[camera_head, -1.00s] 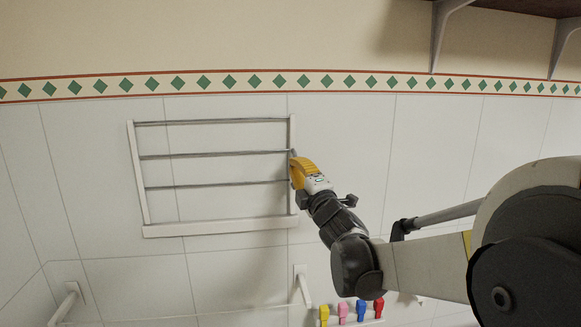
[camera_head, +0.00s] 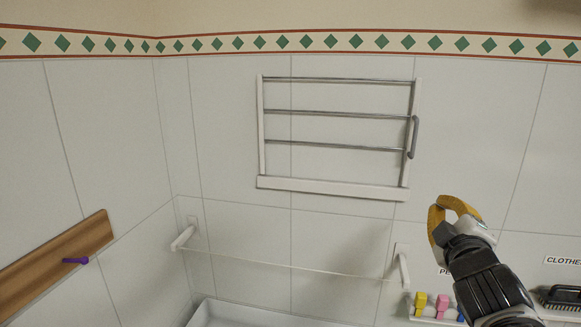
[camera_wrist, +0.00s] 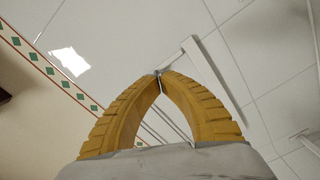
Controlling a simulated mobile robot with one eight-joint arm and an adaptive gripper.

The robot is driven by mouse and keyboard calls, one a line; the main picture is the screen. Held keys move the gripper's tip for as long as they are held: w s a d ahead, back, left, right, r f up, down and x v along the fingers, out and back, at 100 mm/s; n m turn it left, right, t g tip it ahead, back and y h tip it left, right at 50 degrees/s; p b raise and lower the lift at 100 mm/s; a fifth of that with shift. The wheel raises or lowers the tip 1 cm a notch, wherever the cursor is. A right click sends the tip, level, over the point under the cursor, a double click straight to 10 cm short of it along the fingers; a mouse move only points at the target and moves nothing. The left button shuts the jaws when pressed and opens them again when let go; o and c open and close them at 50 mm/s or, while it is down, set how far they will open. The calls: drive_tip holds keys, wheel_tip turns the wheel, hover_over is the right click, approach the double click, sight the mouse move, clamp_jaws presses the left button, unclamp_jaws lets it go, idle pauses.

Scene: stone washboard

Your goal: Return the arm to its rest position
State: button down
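My gripper (camera_head: 447,207) has yellow ridged fingers and is low right of the rack in the head view, apart from it. In the wrist view the two fingers (camera_wrist: 160,76) curve together and meet at the tips, with nothing visible held between them. The wall drying rack (camera_head: 330,187) has a white frame, several metal bars and a grey handle (camera_head: 413,137) on its right side. It appears flat against the tiled wall. Part of its white frame (camera_wrist: 215,70) shows behind the fingertips in the wrist view.
A white rail (camera_head: 290,267) runs below the rack. Coloured pegs (camera_head: 442,301) and a brush (camera_head: 563,295) are at the lower right, near my arm. A white basin edge (camera_head: 240,312) shows at the bottom.

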drive_tip(key=s+a+f+m+g+y+b, duration=0.1)
drive_tip(key=s+a+f+m+g+b, duration=0.2)
drive_tip(key=f, duration=0.9)
drive_tip(key=s+a+f+m+g+y+b, duration=0.2)
drive_tip(key=s+a+f+b, duration=0.4)
drive_tip(key=f, duration=0.5)
drive_tip(key=s+a+f+m+g+y+b, duration=0.2)
drive_tip(key=s+a+f+m+g+b, duration=0.2)
drive_tip(key=s+f, duration=0.4)
wheel_tip(320, 180, down, 5)
drive_tip(key=shift+s+a+r+g+b, duration=0.15)
drive_tip(key=shift+s+a+g+b, duration=0.2)
drive_tip(key=shift+a+g, duration=0.35)
drive_tip(key=shift+w, duration=0.1)
